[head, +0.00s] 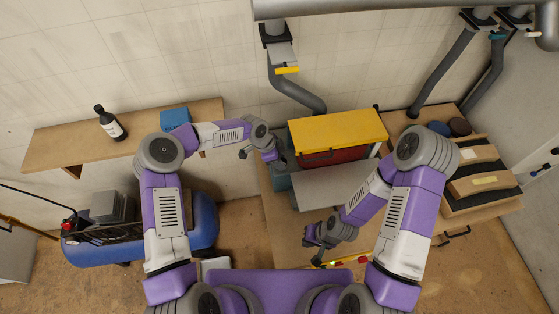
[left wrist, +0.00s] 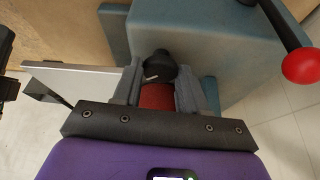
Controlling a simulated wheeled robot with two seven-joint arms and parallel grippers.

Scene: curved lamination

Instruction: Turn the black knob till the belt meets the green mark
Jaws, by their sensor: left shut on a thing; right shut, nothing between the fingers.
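The black knob (left wrist: 160,66) with a white pointer line sits at the end of the blue-grey machine in the left wrist view. My left gripper (left wrist: 161,82) has a finger on each side of it and is shut on it. In the head view my left gripper (head: 272,154) is at the machine's left end, where the knob is hidden. The red belt (head: 335,157) shows below the yellow cover (head: 338,129); a red surface (left wrist: 157,97) also shows below the knob in the wrist view. I cannot make out a green mark. My right gripper (head: 318,238) is shut and empty in front of the machine.
A grey plate (head: 340,187) juts out before the belt. A lever with a red ball (left wrist: 301,65) stands right of the knob in the wrist view. A wall shelf (head: 60,149) with a bottle (head: 110,124) and a blue compressor (head: 203,222) are left; a rack of curved wood pieces (head: 478,183) is right.

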